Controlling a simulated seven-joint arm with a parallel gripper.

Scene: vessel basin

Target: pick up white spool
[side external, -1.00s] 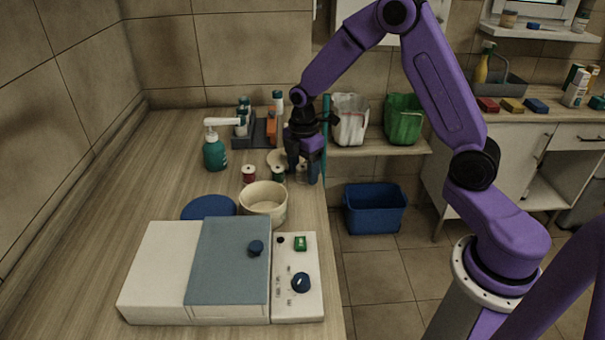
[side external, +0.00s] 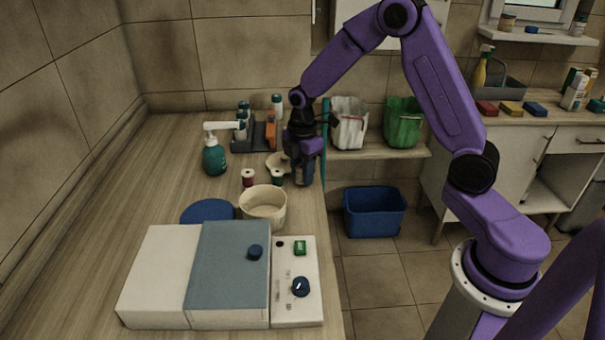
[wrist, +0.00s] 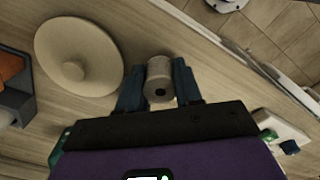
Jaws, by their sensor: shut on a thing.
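The white spool (wrist: 159,72) shows in the wrist view, a pale cylinder with a dark hole in its end, between the two blue-grey fingers. My gripper (wrist: 158,88) is shut on it, one finger on each side. In the side external view my gripper (side external: 303,179) points down near the counter's right edge, and its fingers hide the spool. I cannot tell whether the spool is clear of the counter. A red spool (side external: 248,178) and a green spool (side external: 277,178) stand to the left of my gripper.
A round cream lid (wrist: 78,55) with a knob lies beside my gripper. A cream pot (side external: 263,208) stands nearer the camera, with a white and blue-grey device (side external: 228,275) in front. A soap bottle (side external: 214,158) and a grey caddy (side external: 262,135) stand further left and back.

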